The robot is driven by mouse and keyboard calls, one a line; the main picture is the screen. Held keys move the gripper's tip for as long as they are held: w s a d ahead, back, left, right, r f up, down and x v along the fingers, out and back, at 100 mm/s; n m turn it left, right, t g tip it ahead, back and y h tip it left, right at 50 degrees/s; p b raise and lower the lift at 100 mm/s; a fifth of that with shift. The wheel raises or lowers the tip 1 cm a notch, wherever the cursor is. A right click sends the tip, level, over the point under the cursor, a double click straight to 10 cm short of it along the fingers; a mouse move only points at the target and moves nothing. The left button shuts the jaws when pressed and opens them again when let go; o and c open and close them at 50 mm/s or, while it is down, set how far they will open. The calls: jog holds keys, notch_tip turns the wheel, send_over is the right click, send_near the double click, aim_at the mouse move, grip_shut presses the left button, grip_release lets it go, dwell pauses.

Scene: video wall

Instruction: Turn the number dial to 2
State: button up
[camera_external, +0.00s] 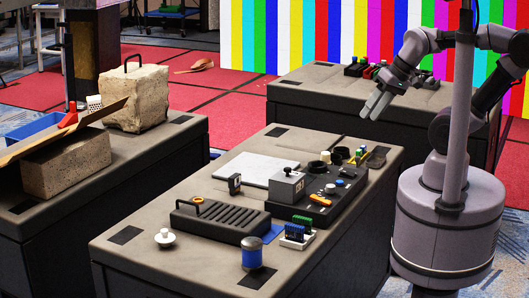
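The number dial cannot be picked out for certain, and no digits can be read at this size. A dark control panel (318,207) on the middle table carries a grey box with a black knob (287,172), dark round knobs, a blue button and an orange handle. A white round knob-like piece (165,238) sits apart near the table's left front. My gripper (372,108) hangs in the air above and to the right of the panel, touching nothing. Its two grey fingers point down and left with nothing seen between them; their gap is too small to judge.
The middle table (135,262) also holds a black ribbed box (220,222), a blue cylinder (252,252), small green and blue blocks and a white plate (254,169). A back table (310,80) and a left table with stone blocks (68,165) stand nearby.

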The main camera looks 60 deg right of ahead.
jog(key=shift+o, duration=0.9)
jog(key=shift+w+r+p, duration=0.25)
jog(key=shift+r+p, duration=0.05)
jog(key=shift+p, duration=0.15)
jog(key=n+g+h+p, duration=0.2)
jog(key=n+g+p, duration=0.4)
jog(key=p, duration=0.6)
send_over(330, 185)
notch_tip(330, 185, down, 5)
jog(key=n, duration=0.1)
jog(key=shift+n, duration=0.6)
notch_tip(330, 185, down, 20)
jog(key=b, duration=0.7)
jog(key=shift+s+r+b, duration=0.1)
jog(key=shift+r+b, duration=0.05)
jog(key=shift+b, duration=0.25)
grip_shut()
